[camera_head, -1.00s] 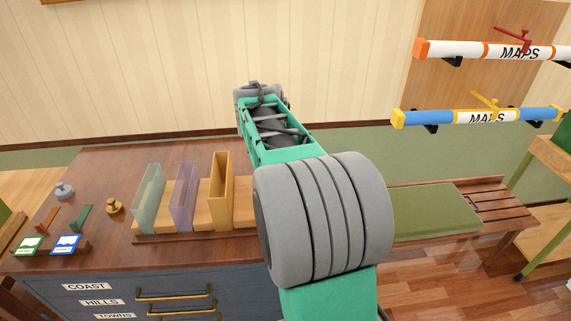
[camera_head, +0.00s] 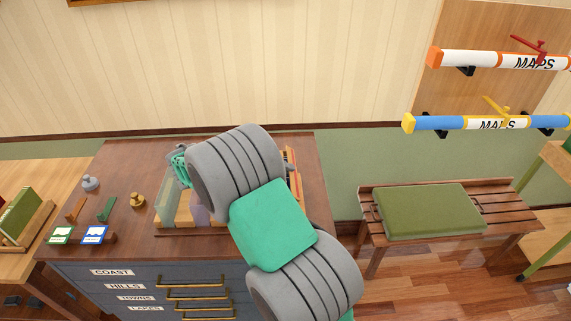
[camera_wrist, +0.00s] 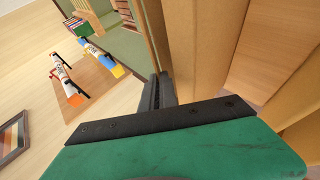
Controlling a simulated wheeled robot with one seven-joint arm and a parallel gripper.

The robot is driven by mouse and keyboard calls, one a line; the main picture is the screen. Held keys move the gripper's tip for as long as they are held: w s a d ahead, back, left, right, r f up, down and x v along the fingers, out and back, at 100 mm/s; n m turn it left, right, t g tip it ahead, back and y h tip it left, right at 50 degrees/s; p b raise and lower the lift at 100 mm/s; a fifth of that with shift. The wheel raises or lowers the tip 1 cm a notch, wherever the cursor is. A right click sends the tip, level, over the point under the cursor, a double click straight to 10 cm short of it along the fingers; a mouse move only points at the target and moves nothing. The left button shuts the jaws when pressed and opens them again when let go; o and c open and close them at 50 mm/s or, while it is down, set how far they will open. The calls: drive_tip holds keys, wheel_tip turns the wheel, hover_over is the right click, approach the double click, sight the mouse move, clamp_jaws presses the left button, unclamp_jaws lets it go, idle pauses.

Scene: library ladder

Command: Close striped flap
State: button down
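No flap with clear stripes can be made out. An upright orange-edged panel (camera_head: 292,170) shows just right of my arm on the cabinet top; my arm hides most of it. A clear greenish divider (camera_head: 169,196) and a purple divider (camera_head: 199,215) stand left of it, partly covered by my arm. In the wrist view, my gripper (camera_wrist: 160,92) has its dark fingers close together with nothing visible between them. Tall tan panels (camera_wrist: 205,45) rise close to the right of the fingers; contact cannot be told.
The cabinet top (camera_head: 125,170) carries a brass knob (camera_head: 138,200), a grey weight (camera_head: 90,183) and small cards at left. A bench with a green cushion (camera_head: 430,210) stands at right. Map tubes (camera_head: 490,123) hang on the wall.

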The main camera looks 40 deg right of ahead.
drive_tip(key=c, duration=2.1)
unclamp_jaws()
drive_tip(key=o, duration=0.5)
drive_tip(key=shift+c, duration=0.2)
drive_tip(key=p+v, duration=0.1)
drive_tip(key=v, duration=0.7)
